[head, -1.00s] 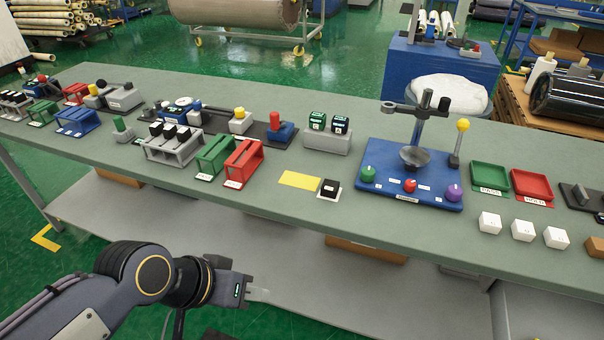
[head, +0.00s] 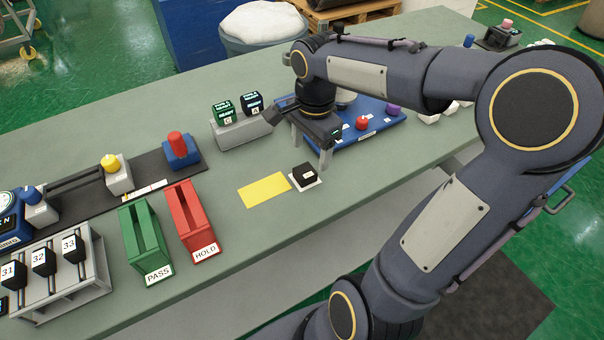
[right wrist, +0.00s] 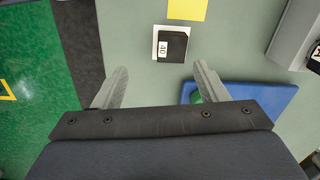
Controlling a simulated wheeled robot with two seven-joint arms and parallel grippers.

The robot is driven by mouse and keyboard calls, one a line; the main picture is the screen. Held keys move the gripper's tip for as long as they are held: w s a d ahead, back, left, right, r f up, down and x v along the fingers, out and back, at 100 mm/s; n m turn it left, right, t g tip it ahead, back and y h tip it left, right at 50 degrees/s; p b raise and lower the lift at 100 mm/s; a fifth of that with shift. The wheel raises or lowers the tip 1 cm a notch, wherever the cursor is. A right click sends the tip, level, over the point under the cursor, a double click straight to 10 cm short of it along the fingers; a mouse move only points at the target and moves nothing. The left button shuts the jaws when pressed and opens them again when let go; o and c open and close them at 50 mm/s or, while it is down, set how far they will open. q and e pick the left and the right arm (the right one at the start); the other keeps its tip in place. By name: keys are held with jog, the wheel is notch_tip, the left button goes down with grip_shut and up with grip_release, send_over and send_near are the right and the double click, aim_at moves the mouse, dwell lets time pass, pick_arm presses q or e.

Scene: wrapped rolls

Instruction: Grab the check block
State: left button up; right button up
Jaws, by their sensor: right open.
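A small black block (head: 304,172) with a white label sits on a white square plate beside a yellow pad on the bench. It also shows in the right wrist view (right wrist: 173,45), where its label reads 40. A green block (head: 223,112) and a dark block (head: 252,102) stand on a grey stand, with lettered labels. I cannot tell from the labels which one is the check block. My right gripper (head: 309,148) is open and empty, pointing down just behind the black block. In the right wrist view its fingers (right wrist: 161,78) are spread, with the black block beyond the fingertips. My left gripper is out of view.
A blue panel (head: 352,143) with coloured knobs lies beneath and right of my right gripper. The green PASS rack (head: 145,240) and red HOLD rack (head: 190,215) stand to the left. The yellow pad (head: 264,190) is bare. The bench front is clear near the block.

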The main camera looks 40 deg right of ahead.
aim_at(305, 170)
jog(key=shift+w+d+f+m, duration=0.2)
jog(key=shift+w+f+m, duration=0.15)
jog(key=shift+w+m, duration=0.3)
jog(key=shift+w+d+f+m, duration=0.1)
jog(key=shift+w+f+m, duration=0.1)
jog(key=shift+f+m, duration=0.1)
jog(key=f, duration=0.7)
jog(key=shift+w+f, duration=0.15)
jog(key=shift+w, duration=0.15)
jog(key=c, duration=1.1)
